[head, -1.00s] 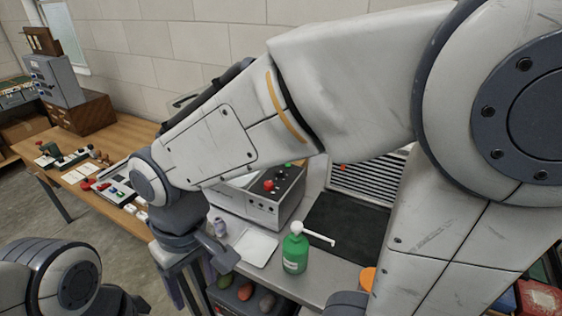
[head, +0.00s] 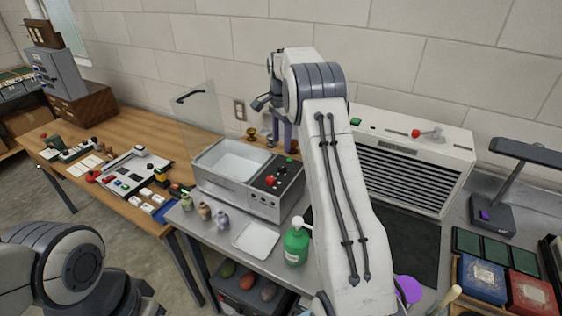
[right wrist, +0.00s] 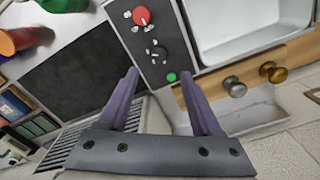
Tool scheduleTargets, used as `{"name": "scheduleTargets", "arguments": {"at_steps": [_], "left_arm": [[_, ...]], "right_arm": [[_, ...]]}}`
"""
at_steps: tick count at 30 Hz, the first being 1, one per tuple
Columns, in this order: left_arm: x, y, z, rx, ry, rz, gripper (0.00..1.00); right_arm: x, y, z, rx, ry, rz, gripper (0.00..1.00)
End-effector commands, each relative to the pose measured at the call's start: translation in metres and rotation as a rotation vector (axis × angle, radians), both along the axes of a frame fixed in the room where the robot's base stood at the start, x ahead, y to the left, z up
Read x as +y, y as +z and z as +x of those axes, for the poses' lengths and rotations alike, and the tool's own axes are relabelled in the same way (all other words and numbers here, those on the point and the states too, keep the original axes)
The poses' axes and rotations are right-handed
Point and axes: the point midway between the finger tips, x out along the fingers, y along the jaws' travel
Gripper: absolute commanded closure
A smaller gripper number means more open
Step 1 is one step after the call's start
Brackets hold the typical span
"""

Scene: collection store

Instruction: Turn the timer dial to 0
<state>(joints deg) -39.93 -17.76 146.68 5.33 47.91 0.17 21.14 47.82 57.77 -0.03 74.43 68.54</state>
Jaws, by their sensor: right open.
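A metal bench unit (head: 250,203) with an open basin has a dark control panel (head: 277,190) on its right. The panel carries a red knob (head: 271,181), also in the right wrist view (right wrist: 141,15), a black dial (right wrist: 155,51) with pale marks around it, and a green button (right wrist: 171,76). I cannot read which knob is the timer or where it points. My right gripper (head: 281,146) is open and empty at the panel's back end; in the right wrist view its purple fingers (right wrist: 159,75) are spread, apart from the dial. My left gripper is out of view.
A raised clear lid (head: 195,112) stands behind the basin. A green pump bottle (head: 296,246), a white tray (head: 256,240) and small vials (head: 205,211) are in front. A louvred unit (head: 415,165) and black mat (head: 410,245) lie right. Brass and grey knobs (right wrist: 270,71) are behind.

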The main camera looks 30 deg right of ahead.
Motion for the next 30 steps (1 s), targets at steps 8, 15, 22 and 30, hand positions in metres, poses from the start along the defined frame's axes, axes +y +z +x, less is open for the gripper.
{"name": "scheduleTargets", "arguments": {"at_steps": [8,15,22,30], "left_arm": [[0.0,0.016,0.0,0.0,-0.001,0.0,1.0],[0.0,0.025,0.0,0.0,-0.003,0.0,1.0],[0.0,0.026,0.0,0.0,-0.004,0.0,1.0],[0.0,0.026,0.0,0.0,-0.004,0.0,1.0]], "right_arm": [[0.001,-0.051,-0.001,0.006,0.004,0.003,0.34],[0.002,-0.082,-0.001,0.002,0.005,0.001,0.34],[0.001,-0.09,-0.001,0.0,0.005,0.0,0.34],[0.001,-0.09,-0.001,0.0,0.006,0.0,0.8]]}}
